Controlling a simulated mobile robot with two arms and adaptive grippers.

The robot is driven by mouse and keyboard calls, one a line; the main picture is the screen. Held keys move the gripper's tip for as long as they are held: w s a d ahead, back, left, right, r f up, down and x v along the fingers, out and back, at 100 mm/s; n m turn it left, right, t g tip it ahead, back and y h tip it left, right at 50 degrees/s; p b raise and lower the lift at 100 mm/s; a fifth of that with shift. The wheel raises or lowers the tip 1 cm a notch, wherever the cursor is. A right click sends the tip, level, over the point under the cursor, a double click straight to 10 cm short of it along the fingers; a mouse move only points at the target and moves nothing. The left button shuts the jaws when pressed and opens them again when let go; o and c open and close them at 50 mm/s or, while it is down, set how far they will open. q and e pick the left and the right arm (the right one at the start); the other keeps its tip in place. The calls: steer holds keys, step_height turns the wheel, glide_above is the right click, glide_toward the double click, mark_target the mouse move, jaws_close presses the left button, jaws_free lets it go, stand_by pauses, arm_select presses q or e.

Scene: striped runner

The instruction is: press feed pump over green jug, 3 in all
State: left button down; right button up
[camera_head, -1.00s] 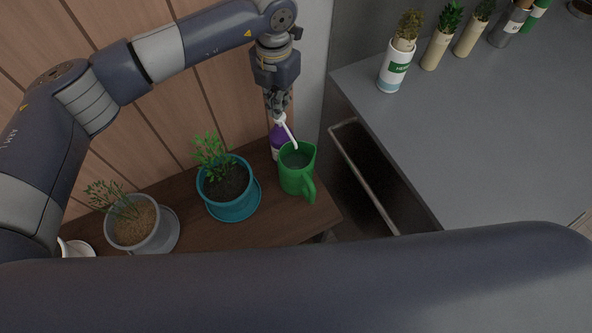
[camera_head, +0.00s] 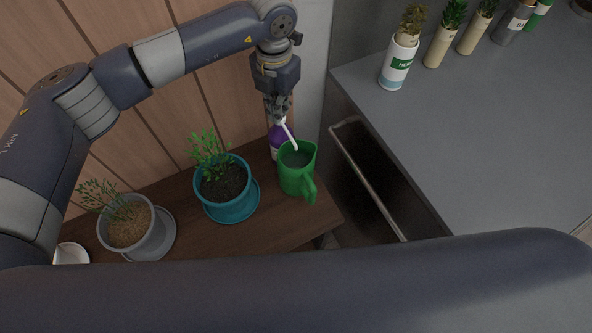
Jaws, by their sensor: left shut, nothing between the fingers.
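The purple feed pump bottle (camera_head: 276,140) stands on the wooden bench, with its white spout (camera_head: 289,134) reaching over the mouth of the green jug (camera_head: 291,180). The jug stands upright just in front of the bottle, its handle toward the lower right, with dark liquid or shade inside. My left gripper (camera_head: 277,117) points down right at the pump head, shut with nothing between its fingers. The pump head is hidden behind the fingers, so I cannot tell how far it is pressed. My right gripper is not in view.
A teal pot (camera_head: 234,209) with a leafy plant stands left of the jug, and a grey pot (camera_head: 150,240) farther left. A grey counter (camera_head: 470,130) with several cylindrical containers lies right, beside an open-looking drawer or rail (camera_head: 365,180). A large dark arm part crosses the foreground.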

arm_select(q)
steer(key=shift+r+p, duration=0.5)
steer(key=shift+r, duration=1.1)
steer(key=shift+f, duration=0.2)
steer(key=shift+f+b, duration=1.45)
steer(key=shift+b, duration=0.1)
steer(key=shift+r+p, duration=0.55)
steer(key=shift+r, duration=1.1)
